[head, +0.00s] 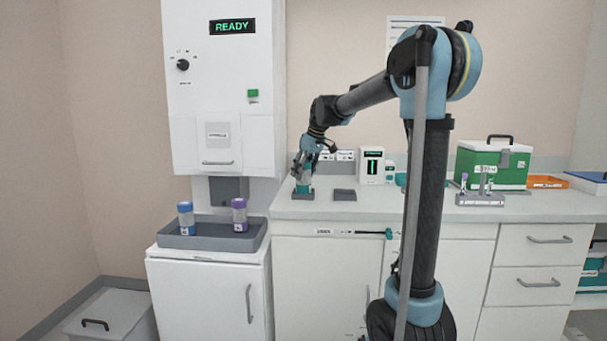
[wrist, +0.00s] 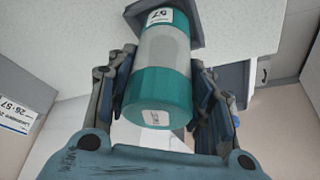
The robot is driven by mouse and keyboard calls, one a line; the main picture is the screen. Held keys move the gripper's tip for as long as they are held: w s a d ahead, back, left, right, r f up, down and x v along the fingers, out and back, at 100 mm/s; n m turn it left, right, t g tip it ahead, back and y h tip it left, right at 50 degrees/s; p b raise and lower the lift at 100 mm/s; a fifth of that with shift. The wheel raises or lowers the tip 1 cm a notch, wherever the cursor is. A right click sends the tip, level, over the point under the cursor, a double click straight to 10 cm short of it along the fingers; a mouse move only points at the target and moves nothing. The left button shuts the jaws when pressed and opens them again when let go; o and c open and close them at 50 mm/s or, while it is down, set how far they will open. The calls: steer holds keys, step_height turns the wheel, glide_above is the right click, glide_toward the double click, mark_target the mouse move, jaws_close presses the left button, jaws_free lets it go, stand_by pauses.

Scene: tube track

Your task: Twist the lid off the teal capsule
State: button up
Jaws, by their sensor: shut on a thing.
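The teal capsule (wrist: 165,50) has a pale grey middle band and teal ends, and fills the top middle of the wrist view. Its far end sits in a dark grey holder (wrist: 190,30). The near teal end is the lid (wrist: 158,92), with a small label on its face. In the head view the capsule (head: 304,181) stands on the counter, partly hidden by my gripper (head: 306,165), which comes down from above. In the wrist view the gripper's fingers (wrist: 163,85) are on both sides of the lid, shut on it. The lid is on the capsule.
A dark grey empty-looking block (head: 344,195) lies right of the capsule on the counter. A white device (head: 371,166) stands behind. A grey tray (head: 212,241) on the lower left cabinet holds blue and purple capsules. A green box (head: 492,166) and small rack (head: 480,200) stand to the right.

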steer(key=n, duration=0.2)
steer(key=shift+n+g+y, duration=0.3)
steer(key=shift+g, duration=0.1)
steer(key=shift+r, duration=4.7)
